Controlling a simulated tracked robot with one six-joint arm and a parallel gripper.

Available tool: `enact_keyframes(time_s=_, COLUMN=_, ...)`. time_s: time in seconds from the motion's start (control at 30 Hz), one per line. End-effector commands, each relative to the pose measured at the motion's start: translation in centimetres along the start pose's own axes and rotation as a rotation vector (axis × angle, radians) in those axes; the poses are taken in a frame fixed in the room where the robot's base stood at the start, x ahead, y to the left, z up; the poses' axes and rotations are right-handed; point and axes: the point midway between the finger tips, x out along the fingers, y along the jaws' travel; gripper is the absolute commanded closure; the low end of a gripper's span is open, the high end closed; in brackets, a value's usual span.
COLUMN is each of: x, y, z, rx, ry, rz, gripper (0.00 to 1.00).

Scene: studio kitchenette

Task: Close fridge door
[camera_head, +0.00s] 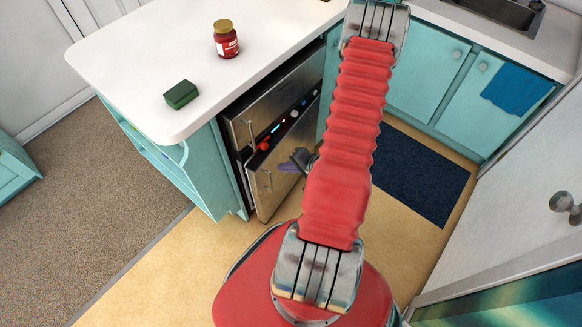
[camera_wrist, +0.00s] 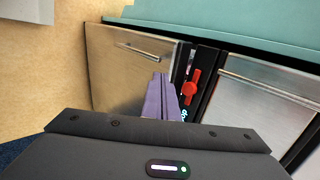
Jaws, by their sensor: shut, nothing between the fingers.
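The fridge is a steel two-door unit built in under the counter. Its upper door (camera_head: 270,112) looks flush; in the wrist view it is probably the steel panel at the right (camera_wrist: 262,105). The lower door (camera_head: 268,186) stands a little ajar, with a narrow gap at its left edge in the head view. It also shows at the left of the wrist view (camera_wrist: 112,75), with a bar handle. My gripper (camera_head: 297,160) has its purple fingers (camera_wrist: 162,88) together and empty, in front of the lower door. I cannot tell whether they touch it. My arm hides the door's right part in the head view.
A dark strip with lights and a red knob (camera_wrist: 191,87) lies between the doors. A jar (camera_head: 226,42) and a green sponge (camera_head: 181,95) stand on the white counter (camera_head: 130,70). A dark mat (camera_head: 420,170) lies at the right. The floor left of my base is clear.

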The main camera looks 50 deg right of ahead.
Motion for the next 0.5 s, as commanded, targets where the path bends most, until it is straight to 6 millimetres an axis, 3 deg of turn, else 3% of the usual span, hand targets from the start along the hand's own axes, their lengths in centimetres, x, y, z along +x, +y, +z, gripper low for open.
enact_keyframes(time_s=0.23, x=3.8, y=0.0, z=0.2, rx=-0.001, ry=-0.004, rz=0.000, gripper=1.00)
enact_keyframes(time_s=0.5, x=5.8, y=-2.1, z=0.1, rx=-0.003, ry=-0.002, rz=0.000, gripper=1.00)
